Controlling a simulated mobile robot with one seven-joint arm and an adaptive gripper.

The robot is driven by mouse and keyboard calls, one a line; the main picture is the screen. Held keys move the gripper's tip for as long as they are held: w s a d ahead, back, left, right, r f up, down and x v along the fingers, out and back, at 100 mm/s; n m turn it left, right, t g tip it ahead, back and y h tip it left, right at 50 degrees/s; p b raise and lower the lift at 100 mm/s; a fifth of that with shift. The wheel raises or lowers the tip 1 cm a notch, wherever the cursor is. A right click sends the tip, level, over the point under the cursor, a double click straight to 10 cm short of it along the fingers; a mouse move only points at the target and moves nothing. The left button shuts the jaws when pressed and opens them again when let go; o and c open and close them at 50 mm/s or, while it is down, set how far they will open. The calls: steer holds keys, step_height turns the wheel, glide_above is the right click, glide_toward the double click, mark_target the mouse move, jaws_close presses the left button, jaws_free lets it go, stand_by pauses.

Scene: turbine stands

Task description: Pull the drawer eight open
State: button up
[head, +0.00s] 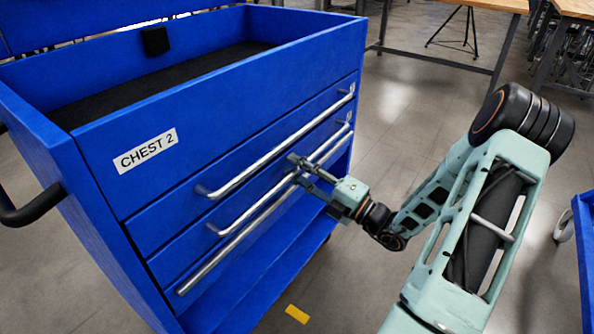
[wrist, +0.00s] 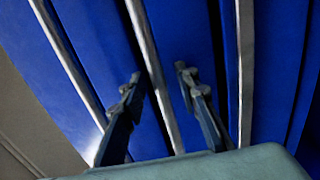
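The blue chest (head: 105,118), labelled CHEST 2, stands at the left in the head view. Its front has an upper handle (head: 270,150) and a middle handle (head: 255,203), both long silver bars. The small drawer labels are too small to read, so I cannot tell which drawer is eight. The drawers look closed. My gripper (head: 297,170) is at the middle handle, toward its right part. In the wrist view, my gripper (wrist: 160,88) is open, with one finger on each side of a silver bar (wrist: 151,70). Contact cannot be told.
A lower silver bar (head: 235,240) runs below the middle handle. The chest has an open top tray (head: 190,72) and a black side handle (head: 35,207). Grey floor (head: 395,105) lies open right of the chest. Another blue unit (head: 585,235) stands at the right edge.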

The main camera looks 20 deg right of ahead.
steer(key=shift+c, duration=0.7)
jaws_close()
